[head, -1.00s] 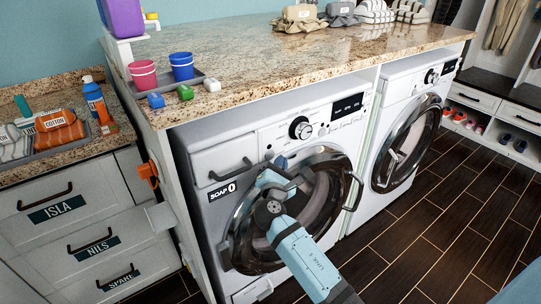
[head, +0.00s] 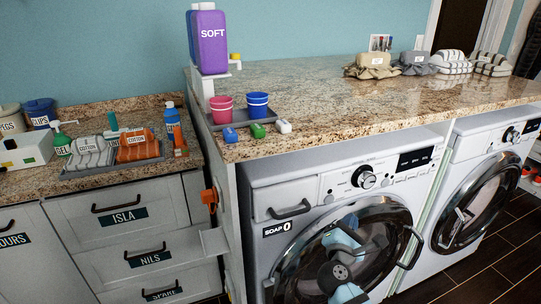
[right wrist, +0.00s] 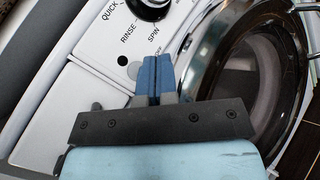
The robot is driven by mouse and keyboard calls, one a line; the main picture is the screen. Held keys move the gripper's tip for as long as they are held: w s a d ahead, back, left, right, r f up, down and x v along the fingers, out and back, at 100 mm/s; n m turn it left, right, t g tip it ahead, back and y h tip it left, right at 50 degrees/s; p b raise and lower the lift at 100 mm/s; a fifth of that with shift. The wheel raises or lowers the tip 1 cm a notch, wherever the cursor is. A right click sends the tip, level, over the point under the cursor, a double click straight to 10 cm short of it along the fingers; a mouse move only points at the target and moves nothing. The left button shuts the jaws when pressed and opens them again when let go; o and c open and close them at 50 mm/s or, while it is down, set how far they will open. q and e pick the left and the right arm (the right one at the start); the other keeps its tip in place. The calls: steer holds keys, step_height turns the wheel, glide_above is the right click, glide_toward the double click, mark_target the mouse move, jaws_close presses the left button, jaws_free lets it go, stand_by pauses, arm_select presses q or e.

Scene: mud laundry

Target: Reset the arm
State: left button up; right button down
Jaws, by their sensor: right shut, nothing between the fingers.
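My right arm, light blue and dark grey, reaches up in front of the near washer (head: 310,199) in the head view. My right gripper (head: 352,228) is in front of the washer's round glass door (head: 292,262), low in that view. In the right wrist view, its blue fingertips (right wrist: 157,66) are together with nothing between them, in front of the white control panel (right wrist: 75,115). The round door (right wrist: 290,30) is to their right. I cannot tell whether the fingers touch the washer. My left gripper is not in view.
A granite counter (head: 310,85) tops both machines, with a purple SOFT bottle (head: 212,45), a pink cup (head: 221,109), a blue cup (head: 257,104) and folded cloth stacks. Labelled drawers (head: 125,215) stand at left. A second washer (head: 468,205) is at right. Dark floor shows at lower right.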

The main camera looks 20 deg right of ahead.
steer(key=s+a+f+m+g+y, duration=0.2)
steer(key=s+a+f+m+y, duration=0.75)
steer(key=f, duration=0.45)
steer(key=s+a+f+m+g+y, duration=0.25)
steer(key=s+a+m+y, duration=0.55)
steer(key=s, duration=0.5)
arm_select(q)
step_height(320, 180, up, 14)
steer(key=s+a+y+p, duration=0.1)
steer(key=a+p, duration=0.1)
steer(key=p, duration=2)
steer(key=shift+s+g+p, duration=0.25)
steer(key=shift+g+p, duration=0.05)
steer(key=shift+p, duration=0.1)
arm_select(e)
step_height(320, 180, up, 16)
steer(key=s+h, duration=0.1)
steer(key=shift+s+d+f+t, duration=0.15)
steer(key=shift+d+t, duration=0.15)
steer(key=shift+t, duration=0.05)
steer(key=shift+h, duration=0.25)
